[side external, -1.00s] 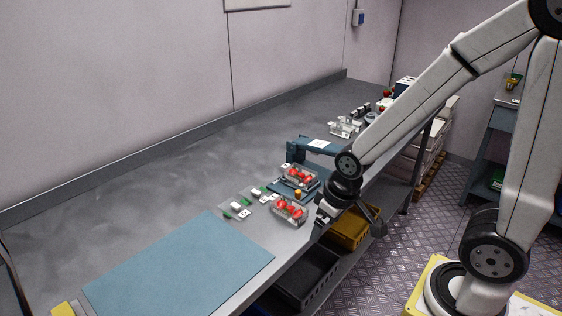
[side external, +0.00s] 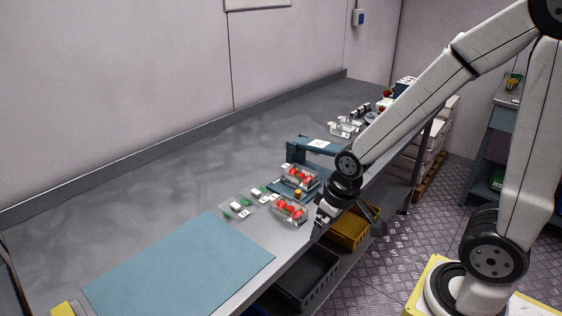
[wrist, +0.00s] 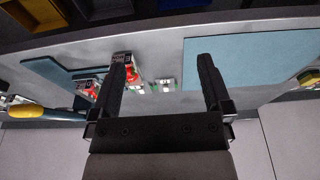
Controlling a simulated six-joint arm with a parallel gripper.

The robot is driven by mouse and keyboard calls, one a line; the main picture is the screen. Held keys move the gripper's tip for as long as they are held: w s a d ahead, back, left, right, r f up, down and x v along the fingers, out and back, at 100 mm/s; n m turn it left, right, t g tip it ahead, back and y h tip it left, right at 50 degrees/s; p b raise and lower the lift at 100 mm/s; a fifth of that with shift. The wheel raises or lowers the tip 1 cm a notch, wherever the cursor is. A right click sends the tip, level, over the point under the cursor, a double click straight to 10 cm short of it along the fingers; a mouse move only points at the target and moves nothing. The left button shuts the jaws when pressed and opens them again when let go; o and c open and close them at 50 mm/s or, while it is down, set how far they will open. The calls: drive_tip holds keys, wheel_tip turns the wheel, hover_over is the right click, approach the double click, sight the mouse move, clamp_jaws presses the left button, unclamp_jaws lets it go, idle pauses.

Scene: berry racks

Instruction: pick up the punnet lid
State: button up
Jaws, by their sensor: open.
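Two clear, flat pieces that look like punnet lids, with green and white labels, lie on the grey bench: one nearer the blue mat (side external: 237,209) and one just behind it (side external: 260,195). They are small and pale, so their outlines are hard to tell. A label patch also shows between my fingers in the wrist view (wrist: 164,85). A clear punnet of red berries (side external: 289,209) stands right of them. My gripper (wrist: 163,60) is open and empty. In the side view my gripper (side external: 322,216) is at the bench's front edge, right of that punnet, apart from the lids.
A second berry punnet (side external: 300,176) sits by a blue stand (side external: 312,150). A large blue mat (side external: 180,268) covers the near bench. Yellow (side external: 350,232) and black (side external: 305,278) crates are below. The bench behind the lids is clear.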

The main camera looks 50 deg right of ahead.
drive_tip(key=g, duration=0.1)
hover_over(236, 205)
drive_tip(key=s, duration=0.1)
drive_tip(key=shift+f, duration=2.4)
drive_tip(key=shift+f, duration=0.15)
drive_tip(key=shift+w+f, duration=0.1)
drive_tip(key=shift+f, duration=1.05)
drive_tip(key=shift+f, duration=0.1)
drive_tip(key=shift+w+f, duration=0.25)
drive_tip(key=shift+f, duration=1)
drive_tip(key=shift+w+f, duration=0.2)
drive_tip(key=shift+f, duration=1)
